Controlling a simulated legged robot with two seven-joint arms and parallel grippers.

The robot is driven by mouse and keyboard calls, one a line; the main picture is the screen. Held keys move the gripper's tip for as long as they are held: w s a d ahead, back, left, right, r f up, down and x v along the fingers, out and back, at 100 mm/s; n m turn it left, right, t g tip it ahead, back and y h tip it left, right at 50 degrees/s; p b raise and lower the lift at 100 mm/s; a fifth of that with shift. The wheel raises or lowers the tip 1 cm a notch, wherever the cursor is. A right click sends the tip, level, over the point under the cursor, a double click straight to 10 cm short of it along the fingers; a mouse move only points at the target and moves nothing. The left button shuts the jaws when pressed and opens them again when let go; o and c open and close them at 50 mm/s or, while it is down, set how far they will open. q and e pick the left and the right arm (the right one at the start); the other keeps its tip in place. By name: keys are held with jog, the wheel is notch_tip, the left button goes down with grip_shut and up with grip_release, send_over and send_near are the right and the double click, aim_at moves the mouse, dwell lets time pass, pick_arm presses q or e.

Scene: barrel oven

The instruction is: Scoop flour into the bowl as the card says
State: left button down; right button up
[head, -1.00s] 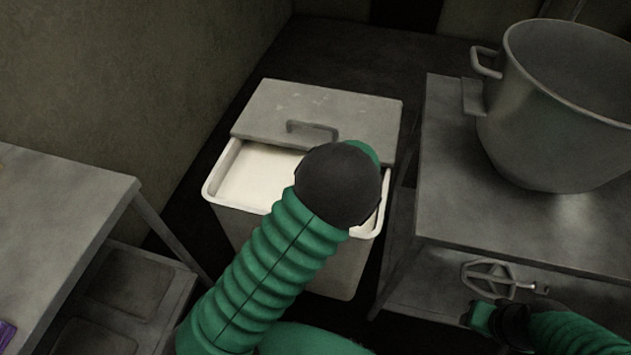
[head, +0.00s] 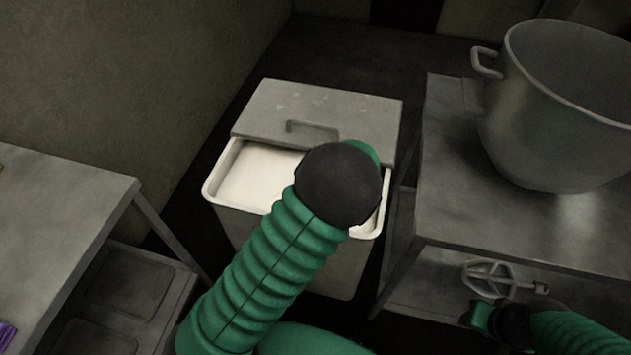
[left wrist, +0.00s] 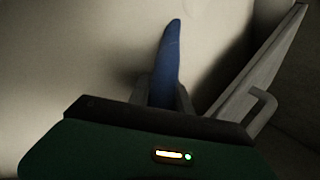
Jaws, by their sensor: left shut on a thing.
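A flour bin (head: 216,192) stands on the floor with its grey lid (head: 330,110) slid back and pale flour (head: 258,172) showing in the front opening. My left arm reaches over the bin and hides its own gripper in the head view. In the left wrist view my left gripper (left wrist: 163,92) is shut on a blue handle-like thing (left wrist: 168,60), with a pale surface behind it. A large metal bowl (head: 545,135) stands on the right table. My right gripper (head: 480,316) is low at the right, its jaws unclear. No card shows.
The right metal table (head: 450,205) has a lower shelf with a metal mixer paddle (head: 500,280) close to my right gripper. Another metal table (head: 70,205) stands at the left, with shallow trays (head: 130,285) below. The lid's handle (left wrist: 262,112) is close beside my left gripper.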

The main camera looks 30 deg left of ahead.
pick_arm(q)
notch_tip(320, 180, up, 21)
jog(key=p, duration=1.7)
jog(key=shift+r, duration=0.15)
